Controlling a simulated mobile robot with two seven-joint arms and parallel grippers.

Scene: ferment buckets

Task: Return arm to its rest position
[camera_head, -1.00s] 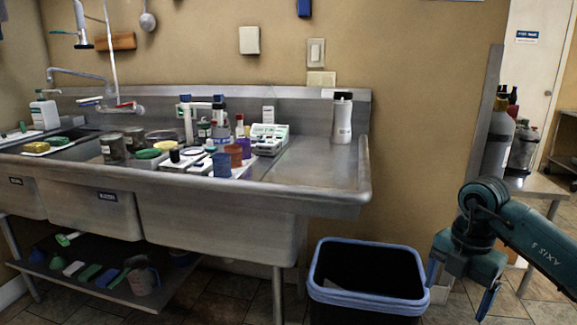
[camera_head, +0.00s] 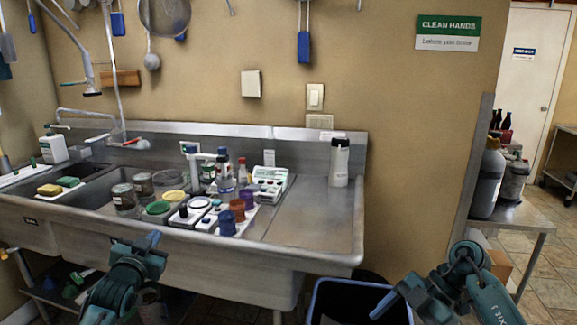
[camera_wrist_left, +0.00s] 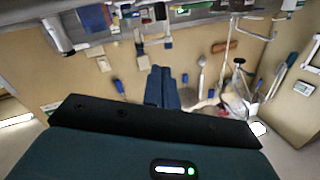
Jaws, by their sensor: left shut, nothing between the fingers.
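My left gripper (camera_head: 152,240) is at the lower left of the head view, in front of the sink's front face. Its teal fingers are together with nothing between them. The left wrist view shows the same two fingers (camera_wrist_left: 162,88) side by side, pointing toward the wall. My right gripper (camera_head: 384,304) is at the lower right of the head view, over the rim of the bin. Its fingers are partly seen, so their opening is unclear. I see nothing held in it.
The steel sink (camera_head: 320,222) holds jars, a scale (camera_head: 270,180) and small cups. A white bottle (camera_head: 339,163) stands at its right end. A blue-rimmed bin (camera_head: 345,286) stands below. A side table (camera_head: 515,215) with bottles is at the right.

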